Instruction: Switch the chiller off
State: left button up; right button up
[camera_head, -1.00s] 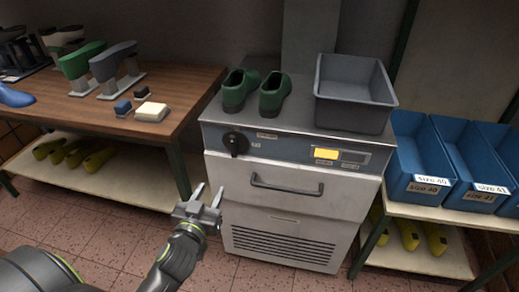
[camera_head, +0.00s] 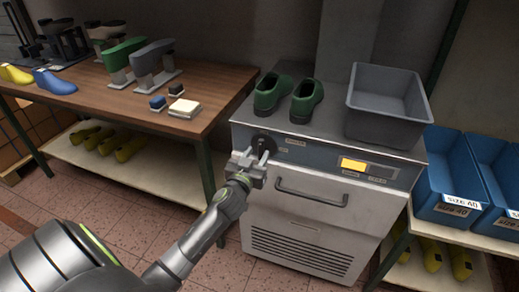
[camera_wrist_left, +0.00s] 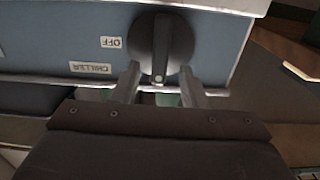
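The chiller (camera_head: 308,210) is a grey metal cabinet with a blue-grey front panel, a handle and vents. Its black rotary knob (camera_head: 265,141) sits at the panel's left end, partly hidden by my gripper. In the left wrist view the knob (camera_wrist_left: 161,46) shows a light mark at its bottom in that view. An OFF label (camera_wrist_left: 111,42) and an upside-down CHILLER label (camera_wrist_left: 90,67) lie left of it. A yellow display (camera_head: 353,164) is lit on the panel. My left gripper (camera_head: 252,157) is open, its fingers at the knob's edge; contact is unclear. My right gripper is not in view.
Green shoes (camera_head: 287,94) and a grey bin (camera_head: 388,104) stand on the chiller top. A wooden bench (camera_head: 100,97) with lasts and blocks is at left. Blue size bins (camera_head: 449,180) are at right. The tiled floor in front is clear.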

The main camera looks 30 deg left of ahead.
aim_at(261, 150)
pick_arm(q)
jog(key=shift+x, duration=1.5)
grip_shut()
